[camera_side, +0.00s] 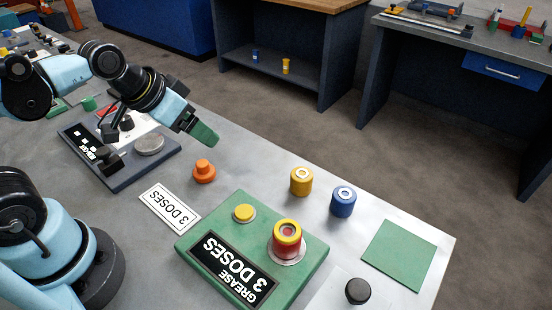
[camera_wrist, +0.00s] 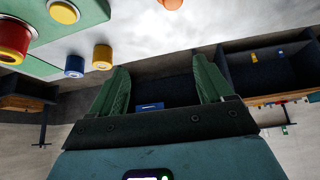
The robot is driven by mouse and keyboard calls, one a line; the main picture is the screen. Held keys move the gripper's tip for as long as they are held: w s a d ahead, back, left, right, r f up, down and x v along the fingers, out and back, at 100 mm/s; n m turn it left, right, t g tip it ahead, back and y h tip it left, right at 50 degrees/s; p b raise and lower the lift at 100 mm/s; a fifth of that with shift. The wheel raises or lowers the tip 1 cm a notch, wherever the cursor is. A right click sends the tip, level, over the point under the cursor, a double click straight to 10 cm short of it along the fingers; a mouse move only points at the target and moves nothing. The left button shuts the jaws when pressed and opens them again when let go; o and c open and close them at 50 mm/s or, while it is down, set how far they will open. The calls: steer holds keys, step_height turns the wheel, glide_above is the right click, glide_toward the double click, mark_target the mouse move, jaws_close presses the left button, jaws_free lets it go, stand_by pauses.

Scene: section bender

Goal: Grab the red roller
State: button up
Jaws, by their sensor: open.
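The red roller (camera_side: 287,243), a red cylinder with a yellow ring on top, stands upright in a round metal seat on the green grease box (camera_side: 316,268). In the wrist view the red roller (camera_wrist: 12,42) is at the upper left edge, partly cut off. My gripper (camera_side: 203,133) is up and to the left of it in the side view, well apart and above the table. In the wrist view my gripper (camera_wrist: 162,85) shows two green fingers spread apart with nothing between them.
A yellow roller (camera_side: 301,182) and a blue roller (camera_side: 342,203) stand behind the box. A yellow button (camera_side: 243,213) is on the box. An orange knob (camera_side: 204,172), a "3 DOSES" card (camera_side: 170,207), a green mat (camera_side: 394,254) and a black knob (camera_side: 358,291) are nearby.

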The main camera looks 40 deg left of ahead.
mark_target(292, 251)
steer(key=d+f+m+g+h, duration=0.1)
steer(key=d+m+g+h, duration=0.1)
steer(key=d+m, duration=0.3)
steer(key=w+d+f+m+g+h, duration=0.1)
steer(key=d+m+g+h, duration=0.2)
steer(key=d+m, duration=0.2)
steer(key=w+d+f+m+g+h, duration=0.1)
steer(key=d+f+m+g+h, duration=0.1)
steer(key=d+m+g, duration=0.1)
steer(key=shift+w+d+m+g+h, duration=0.15)
steer(key=shift+d+m+g+h, duration=0.2)
steer(key=shift+d+m, duration=0.8)
steer(key=d+m+g, duration=0.1)
steer(key=d+f+m+g+h, duration=0.1)
steer(key=m, duration=0.1)
steer(key=s+d+m+g, duration=0.1)
steer(key=m, duration=0.1)
steer(key=shift+d+f+h, duration=0.2)
steer(key=shift+f+h, duration=0.15)
steer(key=m+g, duration=0.1)
steer(key=s+d+f+m+g, duration=0.1)
steer(key=m, duration=0.1)
steer(key=shift+h, duration=0.4)
steer(key=shift+s+d+f+m, duration=0.1)
steer(key=shift+s+m, duration=0.05)
steer(key=shift+m, duration=0.1)
steer(key=shift+x, duration=3.55)
steer(key=c, duration=1.4)
